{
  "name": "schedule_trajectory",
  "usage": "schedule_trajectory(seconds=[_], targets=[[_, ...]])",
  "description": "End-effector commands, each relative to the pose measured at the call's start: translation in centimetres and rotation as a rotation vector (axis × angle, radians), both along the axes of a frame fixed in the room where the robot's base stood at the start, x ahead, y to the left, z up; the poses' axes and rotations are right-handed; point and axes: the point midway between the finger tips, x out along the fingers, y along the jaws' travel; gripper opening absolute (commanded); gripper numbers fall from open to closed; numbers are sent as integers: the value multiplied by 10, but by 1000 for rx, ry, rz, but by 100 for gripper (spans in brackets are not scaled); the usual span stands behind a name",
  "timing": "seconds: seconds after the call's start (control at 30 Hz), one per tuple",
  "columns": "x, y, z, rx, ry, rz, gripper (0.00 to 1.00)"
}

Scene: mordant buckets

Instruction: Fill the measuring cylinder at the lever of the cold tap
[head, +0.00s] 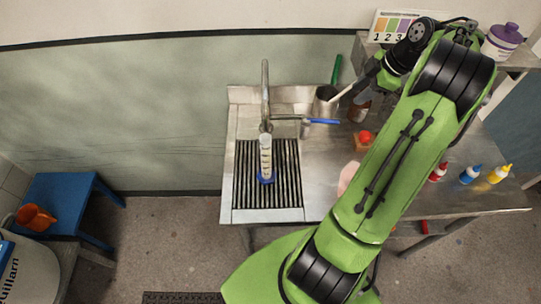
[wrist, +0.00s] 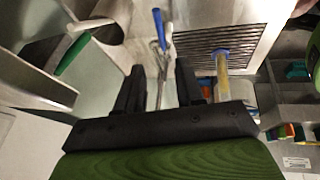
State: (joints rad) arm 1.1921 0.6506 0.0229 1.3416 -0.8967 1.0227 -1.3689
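The measuring cylinder (head: 265,155) stands upright on its blue foot on the slatted drain, under the spout of the cold tap (head: 265,85). I cannot tell whether water is in it. The tap's blue lever (head: 322,121) points right in the head view. In the wrist view, the lever (wrist: 159,28) lies beyond my fingers and the cylinder (wrist: 222,72) is to the right of them. My gripper (wrist: 160,66) is open and empty, with a gap between its dark fingers; the lever is not between them.
A metal pot (head: 321,108) holding a green-handled tool (head: 336,70) stands right of the tap. A red ball-like object (head: 365,137) and red, blue and yellow bottles (head: 500,173) are farther right on the steel bench. The slatted drain (head: 285,200) is otherwise clear.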

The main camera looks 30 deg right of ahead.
Motion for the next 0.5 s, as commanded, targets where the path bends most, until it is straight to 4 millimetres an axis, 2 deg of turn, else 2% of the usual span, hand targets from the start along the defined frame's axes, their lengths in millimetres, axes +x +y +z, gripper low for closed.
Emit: schedule_trajectory(seconds=[0.03,0.2,0.23,0.5], targets=[[0,0,0,0,0,0,28],[-4,1,-5,8,-19,-11,2],[-7,3,-8,13,-35,-18,0],[-52,33,-63,-5,-249,-155,0]])
